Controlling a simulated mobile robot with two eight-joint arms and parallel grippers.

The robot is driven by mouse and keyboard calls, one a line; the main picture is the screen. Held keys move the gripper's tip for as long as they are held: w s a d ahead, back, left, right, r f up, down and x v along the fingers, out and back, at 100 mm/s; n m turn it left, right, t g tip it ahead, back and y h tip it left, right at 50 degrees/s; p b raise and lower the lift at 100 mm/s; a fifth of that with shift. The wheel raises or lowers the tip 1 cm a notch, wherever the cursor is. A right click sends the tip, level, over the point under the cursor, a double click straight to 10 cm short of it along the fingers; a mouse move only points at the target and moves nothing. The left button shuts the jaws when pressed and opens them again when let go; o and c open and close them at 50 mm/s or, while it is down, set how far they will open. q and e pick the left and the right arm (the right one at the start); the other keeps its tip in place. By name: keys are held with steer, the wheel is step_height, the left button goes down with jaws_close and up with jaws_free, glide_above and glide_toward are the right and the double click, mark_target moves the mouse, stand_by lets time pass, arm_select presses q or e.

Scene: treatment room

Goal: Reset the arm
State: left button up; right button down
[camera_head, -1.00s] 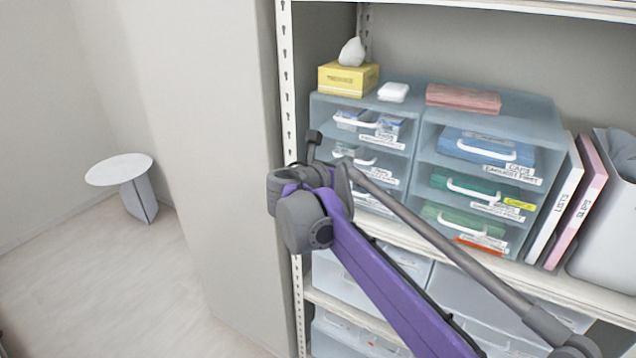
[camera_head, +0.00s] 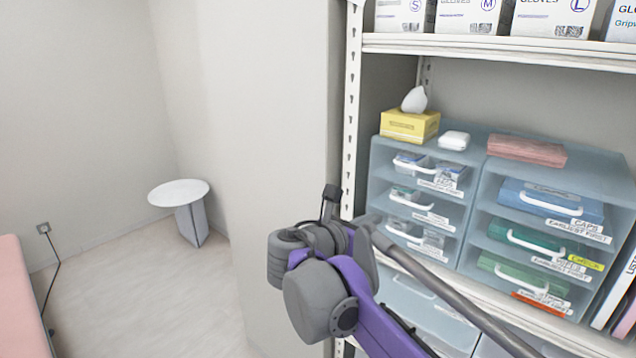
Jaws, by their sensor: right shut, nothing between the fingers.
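My right arm, purple and grey, comes in from the lower right. My left gripper is not in view.
A white shelf rack (camera_head: 352,110) on the right bears blue drawer units (camera_head: 478,190), a yellow tissue box (camera_head: 409,126), a pink stack (camera_head: 526,150) and glove boxes (camera_head: 467,16). A round side table (camera_head: 180,192) stands left, with open floor before it. A pink padded edge (camera_head: 20,300) shows far left.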

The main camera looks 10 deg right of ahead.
steer(key=s+d+f+m+g+y+p, duration=0.1)
steer(key=s+f+m+g+y, duration=0.15)
steer(key=s+f+m, duration=0.5)
steer(key=s+d+f+m+g+y, duration=0.2)
steer(key=s+f+m+y, duration=0.25)
steer(key=s+f, duration=0.45)
steer(key=s+a+f+m+y+p, duration=0.1)
steer(key=s+a+f+m+y, duration=0.4)
steer(key=s+f+m, duration=0.6)
step_height(320, 180, down, 3)
steer(key=shift+a+r+m, duration=0.15)
steer(key=shift+a+m, duration=0.95)
steer(key=shift+m, duration=0.1)
steer(key=shift+s+d, duration=0.1)
steer(key=shift+d, duration=0.05)
